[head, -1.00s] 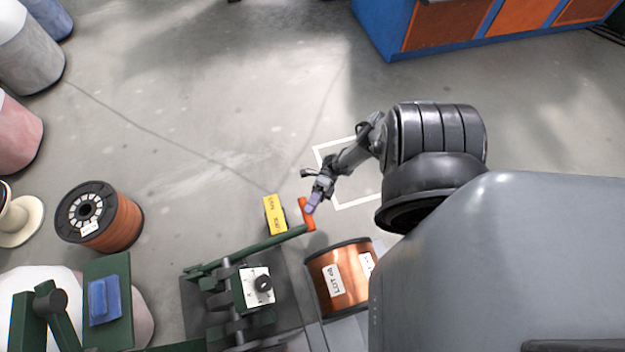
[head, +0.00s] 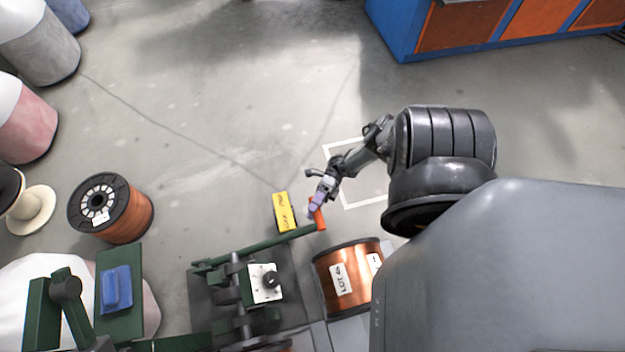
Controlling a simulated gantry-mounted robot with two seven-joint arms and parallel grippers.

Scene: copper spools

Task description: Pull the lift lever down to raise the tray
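The lift lever is a long dark green bar (head: 268,243) with an orange handle (head: 320,219) at its right end. It rises from the green and grey lift mechanism (head: 240,290) at the bottom of the head view. My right gripper (head: 316,206) is at the orange handle, its purple fingertips overlapping the handle's upper part. I cannot tell whether the fingers are closed around it. The tray is not clearly seen. My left gripper is not in view.
A yellow labelled block (head: 284,211) is just left of the handle. A copper spool (head: 345,280) marked LOT stands below it. Another copper spool (head: 128,212) is on the left floor. A blue cabinet (head: 400,40) is at the back. The middle floor is clear.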

